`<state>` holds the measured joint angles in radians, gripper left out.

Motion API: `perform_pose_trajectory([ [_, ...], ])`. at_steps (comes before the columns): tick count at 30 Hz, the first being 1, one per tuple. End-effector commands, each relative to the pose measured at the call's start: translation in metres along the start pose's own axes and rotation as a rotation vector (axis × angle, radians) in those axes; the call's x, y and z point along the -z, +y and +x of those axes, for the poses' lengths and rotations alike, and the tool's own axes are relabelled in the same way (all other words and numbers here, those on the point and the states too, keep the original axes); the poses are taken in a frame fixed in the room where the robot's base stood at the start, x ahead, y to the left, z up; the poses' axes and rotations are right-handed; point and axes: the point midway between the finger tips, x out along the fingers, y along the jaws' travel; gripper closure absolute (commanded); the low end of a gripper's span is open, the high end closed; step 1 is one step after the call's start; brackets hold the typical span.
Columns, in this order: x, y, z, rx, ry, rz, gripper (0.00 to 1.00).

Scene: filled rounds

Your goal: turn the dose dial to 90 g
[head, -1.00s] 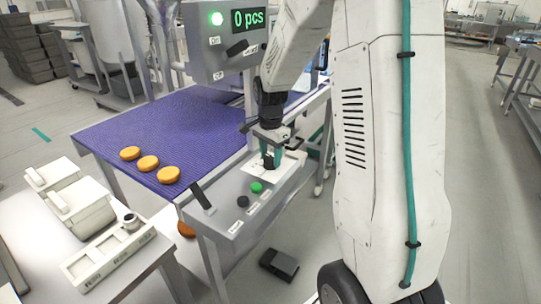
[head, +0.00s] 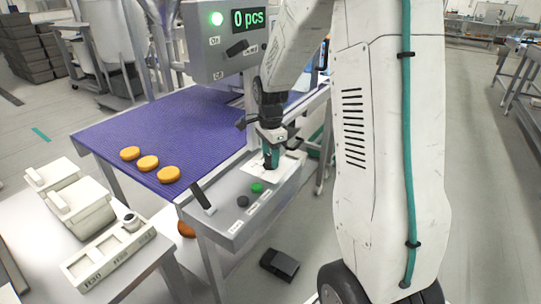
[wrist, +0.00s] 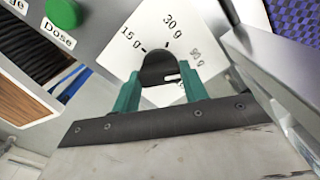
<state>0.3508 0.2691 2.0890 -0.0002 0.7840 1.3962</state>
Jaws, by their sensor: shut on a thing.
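The dose dial is a black knob (wrist: 158,68) on a white plate (wrist: 136,58) marked 15 g, 30 g and 90 g. In the wrist view my gripper (wrist: 160,88) has its two teal fingers shut on the knob's sides. A short white mark on the knob shows between the fingers, toward the right finger and the 90 g side. Its exact alignment with the 90 g tick cannot be told. In the head view my gripper (head: 271,158) points down at the plate (head: 258,172) on the grey control panel; the knob is mostly hidden there.
Green button (head: 257,188), black button (head: 243,201) and a black lever (head: 202,198) sit on the panel beside the dial. Several orange rounds (head: 148,163) lie on the purple belt (head: 125,128).

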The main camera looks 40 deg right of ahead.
Motion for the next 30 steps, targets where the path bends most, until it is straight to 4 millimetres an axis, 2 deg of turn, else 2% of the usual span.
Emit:
perform_pose_trajectory([
  [1,0.0,-0.001,-0.001,0.003,0.0,0.0,0.79],
  [2,0.0,-0.001,-0.001,0.003,0.0,0.0,0.54],
  [4,0.0,-0.001,-0.001,0.003,0.0,-0.001,0.35],
  [14,0.0,-0.001,-0.003,0.002,0.0,-0.001,0.35],
  [17,0.0,-0.001,-0.014,0.004,0.001,-0.001,0.35],
  [24,0.0,-0.001,-0.056,0.006,0.001,-0.001,0.35],
  [30,-0.001,-0.001,-0.076,0.003,0.0,-0.001,0.35],
])
